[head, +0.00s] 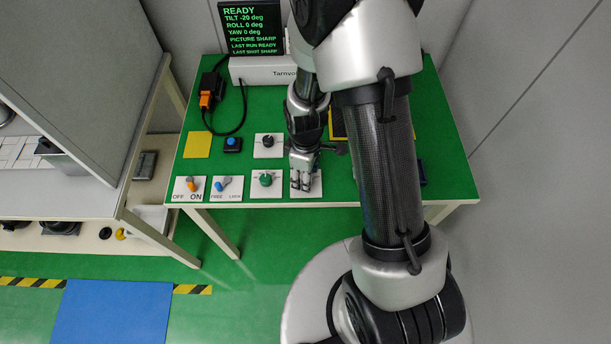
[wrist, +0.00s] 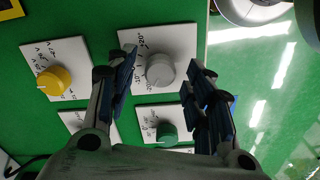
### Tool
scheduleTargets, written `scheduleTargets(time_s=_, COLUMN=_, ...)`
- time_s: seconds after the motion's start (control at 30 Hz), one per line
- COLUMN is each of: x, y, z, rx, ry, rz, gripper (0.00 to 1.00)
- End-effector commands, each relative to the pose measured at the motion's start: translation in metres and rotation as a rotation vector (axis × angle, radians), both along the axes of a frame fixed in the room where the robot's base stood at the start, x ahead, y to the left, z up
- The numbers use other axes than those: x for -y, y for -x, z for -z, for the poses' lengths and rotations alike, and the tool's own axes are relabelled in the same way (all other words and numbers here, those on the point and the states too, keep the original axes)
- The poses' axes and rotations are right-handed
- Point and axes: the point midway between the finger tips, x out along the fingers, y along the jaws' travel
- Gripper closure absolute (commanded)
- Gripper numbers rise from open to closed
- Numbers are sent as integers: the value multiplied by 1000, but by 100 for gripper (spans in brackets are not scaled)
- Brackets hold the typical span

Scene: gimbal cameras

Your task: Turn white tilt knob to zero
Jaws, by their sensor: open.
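The white tilt knob (wrist: 160,71) shows in the wrist view as a pale round dial on a white plate (wrist: 178,43) with degree marks. My gripper (wrist: 161,62) is open, with one finger on each side of the knob; contact cannot be told. In the head view my gripper (head: 303,183) is over the front-row white plate (head: 315,190) and hides the knob. The screen (head: 252,30) reads READY, TILT -20 deg, ROLL 0 deg, YAW 0 deg, PICTURE SHARP.
A green knob (head: 265,179) and a black knob (head: 267,141) sit left of my gripper. A yellow knob (wrist: 53,80) shows in the wrist view. Orange (head: 191,184) and blue (head: 222,184) levers and a blue button (head: 233,142) are farther left on the green table (head: 335,208).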

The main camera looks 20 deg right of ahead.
Motion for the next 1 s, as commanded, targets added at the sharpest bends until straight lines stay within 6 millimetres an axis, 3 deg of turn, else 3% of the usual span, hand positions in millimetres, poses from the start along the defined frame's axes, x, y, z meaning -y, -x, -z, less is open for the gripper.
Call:
scheduleTargets(time_s=0.33, x=0, y=0, z=3, rx=0, ry=0, rz=0, gripper=53)
scheduleTargets(time_s=1.0, x=0, y=0, z=3, rx=0, ry=0, rz=0, gripper=96)
